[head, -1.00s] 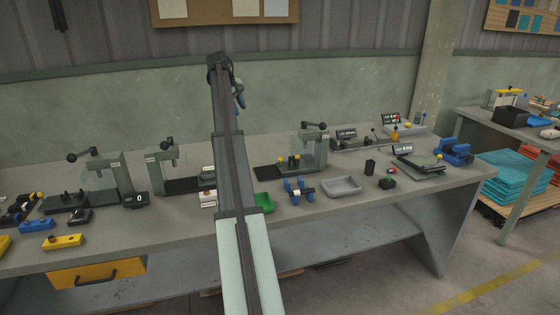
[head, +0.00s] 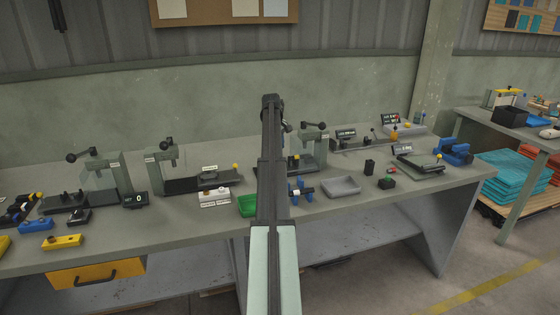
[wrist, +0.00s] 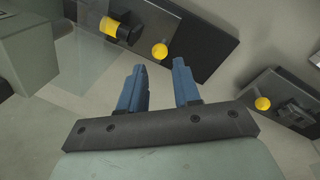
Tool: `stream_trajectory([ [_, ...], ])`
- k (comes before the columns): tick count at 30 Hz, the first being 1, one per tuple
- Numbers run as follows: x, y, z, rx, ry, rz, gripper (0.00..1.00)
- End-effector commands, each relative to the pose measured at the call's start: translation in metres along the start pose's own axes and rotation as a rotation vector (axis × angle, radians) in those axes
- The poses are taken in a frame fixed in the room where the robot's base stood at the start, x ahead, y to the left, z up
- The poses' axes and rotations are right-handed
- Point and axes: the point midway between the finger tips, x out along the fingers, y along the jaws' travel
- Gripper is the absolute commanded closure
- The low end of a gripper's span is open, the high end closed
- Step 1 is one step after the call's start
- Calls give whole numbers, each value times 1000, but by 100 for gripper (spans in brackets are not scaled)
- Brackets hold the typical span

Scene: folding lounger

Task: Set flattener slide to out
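Several lever presses stand on the bench. The labels are too small to read, so I cannot tell for certain which one is the flattener. The middle press (head: 165,157) has a long dark slide bed (head: 190,185) with a yellow knob (head: 235,166) at its right end. The right press (head: 314,146) is partly hidden behind my arm. In the wrist view, a dark bed (wrist: 200,38) carries a yellow ball knob (wrist: 160,51) and a yellow-and-black cylinder (wrist: 110,25). My gripper (wrist: 159,66) is open and empty, its blue fingers apart, short of that knob. In the head view my arm hides the fingers.
A green tray (head: 247,206), a grey tray (head: 341,187) and a white block-like device (head: 214,196) lie near the bench front. The left press (head: 106,170) stands further left. A clear guard (wrist: 85,62) and a grey body (wrist: 27,48) are close to my gripper.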

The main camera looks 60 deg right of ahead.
Motion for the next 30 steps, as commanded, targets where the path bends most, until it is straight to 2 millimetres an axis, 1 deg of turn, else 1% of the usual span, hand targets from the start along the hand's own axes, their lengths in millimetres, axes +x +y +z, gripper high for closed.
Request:
stream_trajectory([
  [1, 10, 0, 0, 0, -1, -1, 68],
  [6, 38, 0, 0, 0, -1, -1, 68],
  [12, 64, 0, 0, 0, 0, 0, 68],
  [18, 76, 0, 0, 1, 0, 0, 68],
  [28, 78, 0, 0, 0, 0, 1, 68],
  [30, 78, 0, 0, 0, 0, 1, 73],
])
